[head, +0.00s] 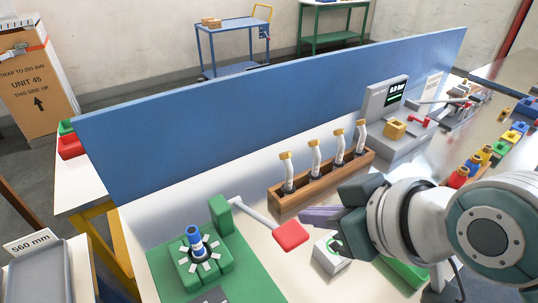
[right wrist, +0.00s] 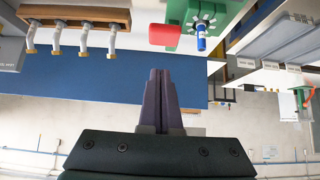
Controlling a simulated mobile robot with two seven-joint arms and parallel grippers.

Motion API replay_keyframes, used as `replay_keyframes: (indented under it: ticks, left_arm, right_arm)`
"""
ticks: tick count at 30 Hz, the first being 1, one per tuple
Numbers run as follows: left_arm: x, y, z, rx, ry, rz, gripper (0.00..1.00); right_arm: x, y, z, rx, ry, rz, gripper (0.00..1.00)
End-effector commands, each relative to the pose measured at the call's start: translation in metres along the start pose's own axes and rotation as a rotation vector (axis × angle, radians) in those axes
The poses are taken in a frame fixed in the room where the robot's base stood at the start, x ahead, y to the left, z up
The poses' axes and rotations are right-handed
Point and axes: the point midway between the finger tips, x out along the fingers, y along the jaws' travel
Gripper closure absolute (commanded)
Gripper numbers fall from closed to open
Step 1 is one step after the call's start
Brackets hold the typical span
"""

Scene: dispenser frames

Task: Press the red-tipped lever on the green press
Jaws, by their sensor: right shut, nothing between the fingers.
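The green press (head: 220,212) stands on a green mat (head: 160,262) at the lower left of the head view. A blue cylinder (head: 195,240) stands upright in its star-shaped green fixture. A pale lever arm runs right from the press's post to a flat red tip (head: 291,235). My right gripper (head: 304,214) is shut and empty, its fingertips close to the red tip and right of the lever arm. In the right wrist view the gripper (right wrist: 160,72) and red tip (right wrist: 165,34) appear apart. My left gripper is not in view.
A wooden rack (head: 320,182) with several white-stemmed, yellow-topped parts stands behind my gripper. A grey machine with a display (head: 386,98) is farther right. A blue panel (head: 270,115) closes off the back. A white box (head: 328,254) sits just below my gripper in the picture.

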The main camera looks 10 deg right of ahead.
Motion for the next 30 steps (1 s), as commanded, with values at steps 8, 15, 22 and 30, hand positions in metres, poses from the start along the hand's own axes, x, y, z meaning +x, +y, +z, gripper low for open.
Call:
replay_keyframes:
  ticks: [8, 15, 22, 30]
  left_arm:
    - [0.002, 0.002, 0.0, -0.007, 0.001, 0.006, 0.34]
    - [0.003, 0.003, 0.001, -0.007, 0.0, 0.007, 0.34]
    - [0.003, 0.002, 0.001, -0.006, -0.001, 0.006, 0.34]
    - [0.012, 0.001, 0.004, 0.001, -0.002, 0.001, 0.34]
  right_arm:
    - [0.038, 0.0, 0.017, 0.002, -0.004, 0.0, 1.0]
    - [0.05, 0.001, 0.028, 0.0, -0.001, 0.001, 1.0]
    - [0.05, 0.0, 0.029, 0.0, 0.0, 0.001, 1.0]
    - [0.053, 0.0, 0.037, 0.0, 0.015, 0.001, 1.0]
